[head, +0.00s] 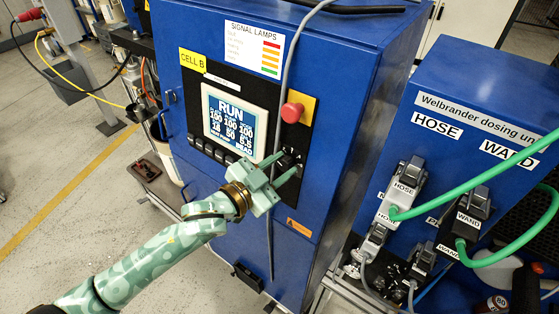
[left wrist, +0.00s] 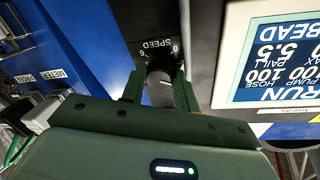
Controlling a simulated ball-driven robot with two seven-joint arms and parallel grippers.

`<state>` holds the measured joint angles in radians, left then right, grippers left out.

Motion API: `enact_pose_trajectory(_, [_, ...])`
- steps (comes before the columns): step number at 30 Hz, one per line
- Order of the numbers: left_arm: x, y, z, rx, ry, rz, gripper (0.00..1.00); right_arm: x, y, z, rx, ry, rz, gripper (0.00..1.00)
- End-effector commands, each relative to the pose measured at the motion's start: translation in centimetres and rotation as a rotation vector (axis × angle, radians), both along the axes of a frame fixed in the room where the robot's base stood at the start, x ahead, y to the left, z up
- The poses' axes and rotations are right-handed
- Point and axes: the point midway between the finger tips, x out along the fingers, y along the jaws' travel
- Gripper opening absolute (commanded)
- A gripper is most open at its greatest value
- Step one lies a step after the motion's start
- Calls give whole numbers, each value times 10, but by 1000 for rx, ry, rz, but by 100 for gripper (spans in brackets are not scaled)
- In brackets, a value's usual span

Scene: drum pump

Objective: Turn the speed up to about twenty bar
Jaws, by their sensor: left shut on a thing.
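The black speed knob (left wrist: 160,84) is on the dark panel of the blue cabinet, under a white SPEED label (left wrist: 157,45) that reads upside down in the left wrist view. My left gripper (left wrist: 160,92) has its two fingers on either side of the knob and is shut on it. In the head view the green left gripper (head: 278,168) reaches the panel right of the screen, and its fingers partly hide the knob. The screen (head: 233,121) shows RUN and rows of figures, among them 100s and what looks like 5.5. My right gripper is out of view.
A red emergency button (head: 292,112) on a yellow plate sits above the knob. A row of black switches (head: 214,151) lies below the screen. A grey cable (head: 276,95) hangs down the cabinet front. A blue dosing unit (head: 480,95) with green hoses stands at right.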

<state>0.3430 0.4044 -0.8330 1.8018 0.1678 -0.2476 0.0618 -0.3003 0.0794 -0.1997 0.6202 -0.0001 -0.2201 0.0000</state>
Motion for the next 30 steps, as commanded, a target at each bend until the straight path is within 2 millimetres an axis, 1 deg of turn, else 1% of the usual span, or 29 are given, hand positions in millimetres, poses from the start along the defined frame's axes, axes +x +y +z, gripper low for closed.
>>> enact_pose_trajectory(1, [0, 0, 2, 17, -13, -4, 8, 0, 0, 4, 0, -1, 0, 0])
enact_pose_trajectory(6, [0, 0, 2, 56, -42, -14, 7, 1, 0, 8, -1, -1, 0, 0])
enact_pose_trajectory(21, [0, 0, 0, 72, -54, -17, 7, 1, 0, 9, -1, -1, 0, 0])
enact_pose_trajectory(22, [0, 0, 0, 72, -54, -18, 38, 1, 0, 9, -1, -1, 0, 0])
enact_pose_trajectory(23, [0, 0, 0, 71, -53, -17, 47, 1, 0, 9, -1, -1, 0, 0])
enact_pose_trajectory(24, [0, 0, 0, 71, -53, -17, 52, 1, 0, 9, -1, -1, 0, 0])
enact_pose_trajectory(30, [0, 0, 0, 71, -53, -17, 52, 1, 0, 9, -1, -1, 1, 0])
